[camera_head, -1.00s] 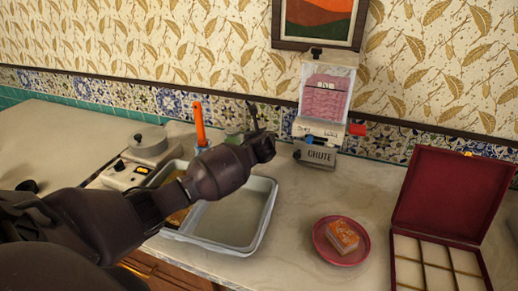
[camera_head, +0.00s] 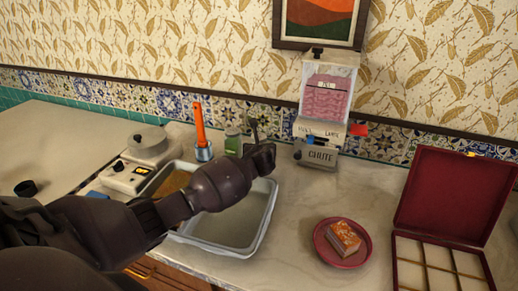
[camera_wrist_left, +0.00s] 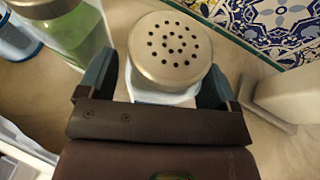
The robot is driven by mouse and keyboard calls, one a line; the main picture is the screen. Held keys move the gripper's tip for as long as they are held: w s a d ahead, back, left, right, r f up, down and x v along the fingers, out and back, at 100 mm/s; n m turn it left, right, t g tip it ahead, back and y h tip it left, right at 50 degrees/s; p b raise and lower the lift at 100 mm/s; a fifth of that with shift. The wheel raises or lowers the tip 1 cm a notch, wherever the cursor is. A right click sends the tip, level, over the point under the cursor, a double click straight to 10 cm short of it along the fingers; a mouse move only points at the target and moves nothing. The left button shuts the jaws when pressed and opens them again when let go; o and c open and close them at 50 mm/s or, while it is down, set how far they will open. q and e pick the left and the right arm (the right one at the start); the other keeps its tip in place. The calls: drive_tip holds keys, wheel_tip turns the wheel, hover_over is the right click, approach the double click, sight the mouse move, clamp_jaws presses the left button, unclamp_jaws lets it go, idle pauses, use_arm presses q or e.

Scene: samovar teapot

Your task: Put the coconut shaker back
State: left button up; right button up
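The coconut shaker, with a round perforated metal lid (camera_wrist_left: 174,50) and a pale body, sits between my left gripper's fingers in the left wrist view. In the head view my left gripper (camera_head: 262,152) is behind the tray, to the right of a green jar (camera_head: 233,142). My arm hides the shaker there, and its contact with the counter cannot be seen. The green jar also shows in the left wrist view (camera_wrist_left: 75,35). My right gripper is not in view.
A metal tray (camera_head: 262,222) lies under my left arm. An orange-handled tool (camera_head: 200,128) stands left of the green jar. The chute dispenser (camera_head: 318,155) is close on the right. A red plate with cake (camera_head: 322,250) and an open red box (camera_head: 398,262) are farther right.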

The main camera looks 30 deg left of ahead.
use_arm(q)
drive_tip(key=shift+r, duration=0.15)
drive_tip(key=shift+s+d+r, duration=0.15)
drive_tip(key=shift+s, duration=0.05)
drive_tip(key=p+v, duration=0.2)
drive_tip(key=v, duration=0.9)
drive_tip(key=shift+s+p, duration=0.2)
drive_tip(key=shift+p, duration=0.1)
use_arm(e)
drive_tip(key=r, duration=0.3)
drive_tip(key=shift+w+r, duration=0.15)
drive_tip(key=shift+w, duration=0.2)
use_arm(q)
drive_tip(key=shift+d, duration=0.1)
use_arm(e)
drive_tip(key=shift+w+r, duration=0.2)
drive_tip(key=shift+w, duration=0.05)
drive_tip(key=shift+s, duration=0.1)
